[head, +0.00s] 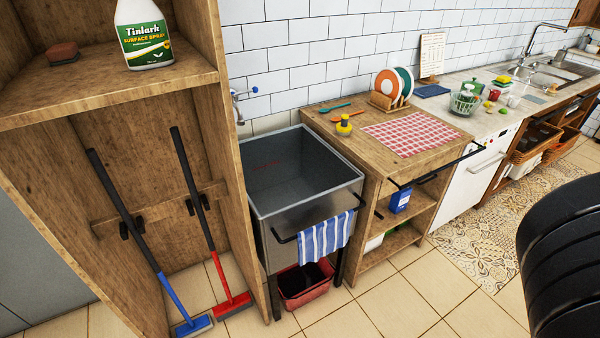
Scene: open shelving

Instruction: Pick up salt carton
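A small blue carton (400,198), which looks like the salt carton, stands on the upper open shelf of the wooden counter unit, under its top. Its label is too small to read. My gripper is not in view. A black ribbed part at the right edge looks like part of my arm, well to the right of the carton.
The wooden unit (350,150) has a dark rail at its front edge. A metal sink (300,208) with a striped towel (326,236) stands to its left. A white appliance (477,180) stands to its right. Tiled floor (410,300) in front is clear.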

